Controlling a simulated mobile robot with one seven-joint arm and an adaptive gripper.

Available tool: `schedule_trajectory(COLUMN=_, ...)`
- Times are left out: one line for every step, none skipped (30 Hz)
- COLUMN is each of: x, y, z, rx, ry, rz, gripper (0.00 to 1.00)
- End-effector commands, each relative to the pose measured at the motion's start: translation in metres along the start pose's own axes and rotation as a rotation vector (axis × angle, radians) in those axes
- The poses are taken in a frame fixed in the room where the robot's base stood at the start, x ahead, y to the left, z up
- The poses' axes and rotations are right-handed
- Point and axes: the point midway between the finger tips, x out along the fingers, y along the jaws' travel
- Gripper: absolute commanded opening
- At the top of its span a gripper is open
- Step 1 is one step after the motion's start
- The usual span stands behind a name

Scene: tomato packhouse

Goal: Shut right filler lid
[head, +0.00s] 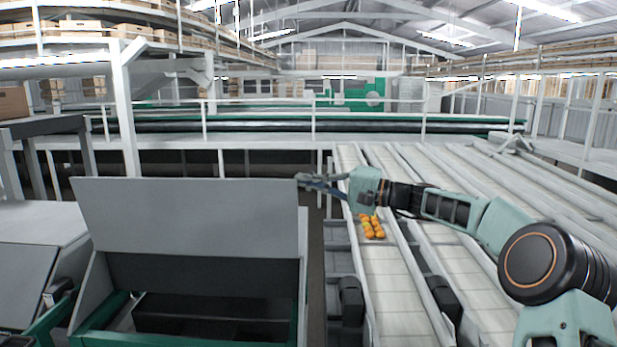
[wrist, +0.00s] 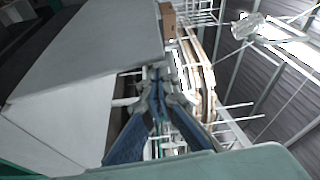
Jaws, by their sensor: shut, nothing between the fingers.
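The right filler lid (head: 190,215) is a wide grey panel standing raised and tilted above the filler's dark open box (head: 215,310). My gripper (head: 303,180) is at the lid's upper right corner, pointing left. Its fingertips come together and hold nothing. In the wrist view, the lid (wrist: 90,45) fills the upper left, and the shut fingertips (wrist: 157,75) lie just to the right of its edge in the picture. I cannot tell whether they touch it.
A grey panel of the neighbouring machine (head: 25,272) lies at the far left. White conveyor lanes (head: 395,280) run under my arm, with a small group of orange tomatoes (head: 371,227) on one. A white post (head: 125,110) stands behind the lid. A dark gap separates filler and lanes.

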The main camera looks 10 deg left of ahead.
Motion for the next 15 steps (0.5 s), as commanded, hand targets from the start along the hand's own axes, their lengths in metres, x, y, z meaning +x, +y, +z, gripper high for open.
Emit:
schedule_trajectory(x=-0.0017, y=-0.001, z=0.002, rx=-0.001, ry=0.002, rz=0.0, gripper=0.0)
schedule_trajectory(x=-0.0021, y=-0.0009, z=0.0032, rx=0.0, ry=0.002, rz=0.0, gripper=0.0)
schedule_trajectory(x=-0.0026, y=-0.0009, z=0.0044, rx=0.0, ry=0.002, rz=0.0, gripper=0.0)
schedule_trajectory(x=-0.0029, y=-0.0008, z=0.0052, rx=0.0, ry=0.002, rz=0.0, gripper=0.0)
schedule_trajectory(x=-0.003, y=-0.0005, z=0.006, rx=0.0, ry=0.002, rz=0.0, gripper=0.0)
schedule_trajectory(x=-0.003, y=-0.0002, z=0.0068, rx=0.0, ry=0.001, rz=0.001, gripper=0.0)
schedule_trajectory(x=-0.0031, y=0.0, z=0.0072, rx=0.0, ry=0.001, rz=0.001, gripper=0.0)
schedule_trajectory(x=-0.0031, y=0.0, z=0.0075, rx=0.0, ry=0.001, rz=0.001, gripper=0.0)
schedule_trajectory(x=-0.0031, y=0.0001, z=0.0076, rx=0.0, ry=0.001, rz=0.001, gripper=0.0)
schedule_trajectory(x=-0.0032, y=0.0001, z=0.0077, rx=-0.001, ry=0.001, rz=0.0, gripper=0.0)
schedule_trajectory(x=-0.0032, y=0.0001, z=0.0077, rx=-0.001, ry=0.001, rz=0.001, gripper=0.0)
schedule_trajectory(x=-0.0032, y=0.0, z=0.0076, rx=-0.001, ry=0.001, rz=0.0, gripper=0.0)
schedule_trajectory(x=-0.0032, y=0.0, z=0.0076, rx=-0.001, ry=0.001, rz=0.0, gripper=0.0)
schedule_trajectory(x=-0.0032, y=0.0, z=0.0076, rx=-0.001, ry=0.001, rz=0.0, gripper=0.0)
schedule_trajectory(x=-0.0032, y=0.0, z=0.0075, rx=-0.001, ry=0.001, rz=0.0, gripper=0.0)
